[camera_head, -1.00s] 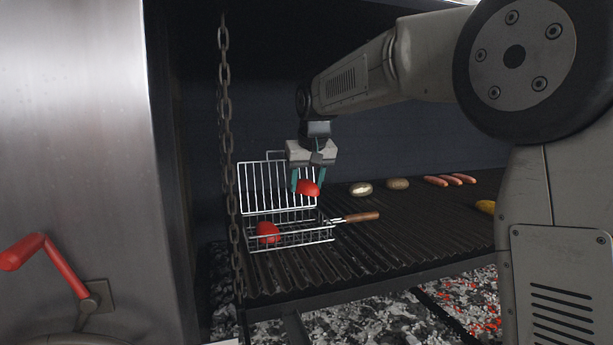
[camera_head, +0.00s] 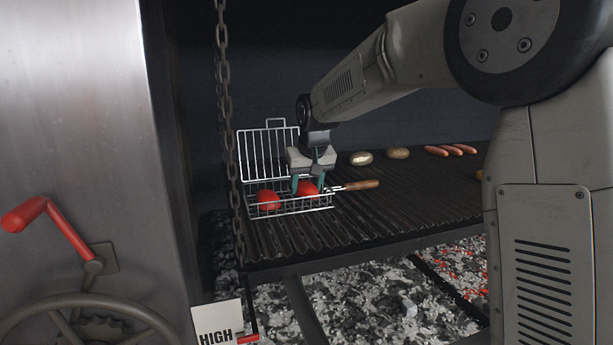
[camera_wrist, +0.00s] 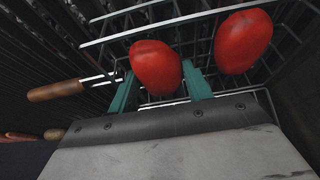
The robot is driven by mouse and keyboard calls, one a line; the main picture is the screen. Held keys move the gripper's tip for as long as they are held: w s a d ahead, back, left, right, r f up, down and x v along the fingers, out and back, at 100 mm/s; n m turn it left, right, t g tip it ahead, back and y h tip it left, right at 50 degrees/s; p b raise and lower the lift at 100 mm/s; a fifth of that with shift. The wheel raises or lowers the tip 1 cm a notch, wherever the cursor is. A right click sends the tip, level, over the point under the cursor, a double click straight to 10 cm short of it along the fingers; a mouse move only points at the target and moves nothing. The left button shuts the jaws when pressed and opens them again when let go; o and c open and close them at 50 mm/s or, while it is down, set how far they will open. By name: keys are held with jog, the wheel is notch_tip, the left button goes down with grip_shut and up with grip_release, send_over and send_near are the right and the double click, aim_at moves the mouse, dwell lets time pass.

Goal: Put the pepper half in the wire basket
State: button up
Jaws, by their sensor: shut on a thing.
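The wire basket (camera_head: 290,208) stands on the grill with its lid raised at the back and its wooden handle (camera_head: 362,185) to the right. One red pepper half (camera_head: 268,200) lies in the left part of the basket; it also shows in the wrist view (camera_wrist: 243,42). My gripper (camera_head: 308,187) points down inside the basket's right part, its teal fingers shut on a second red pepper half (camera_head: 309,188). In the wrist view this held pepper half (camera_wrist: 156,66) is between the fingers, beside the other one and apart from it. Whether it touches the basket floor I cannot tell.
Two potato-like pieces (camera_head: 361,158) and several sausages (camera_head: 450,150) lie on the grate (camera_head: 400,215) to the right. A chain (camera_head: 226,110) hangs just left of the basket. Glowing coals (camera_head: 370,300) lie below. A crank wheel (camera_head: 85,320) is at the lower left.

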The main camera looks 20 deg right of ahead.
jog(key=shift+f, duration=0.2)
jog(key=o, duration=1)
jog(key=shift+o, duration=0.2)
notch_tip(320, 180, up, 9)
jog(key=shift+g, duration=0.8)
jog(key=s+f, duration=0.3)
jog(key=f, duration=0.1)
jog(key=shift+s+d, duration=0.1)
jog(key=shift+s, duration=0.3)
jog(key=s+d+f, duration=0.1)
jog(key=s+f, duration=0.1)
jog(key=s, duration=1.1)
jog(key=s+d+f+g, duration=0.1)
jog(key=s+f, duration=0.2)
jog(key=s, duration=1)
jog(key=s+d+f, duration=0.1)
jog(key=s+f, duration=0.2)
jog(key=s, duration=1.1)
jog(key=shift+g, duration=0.3)
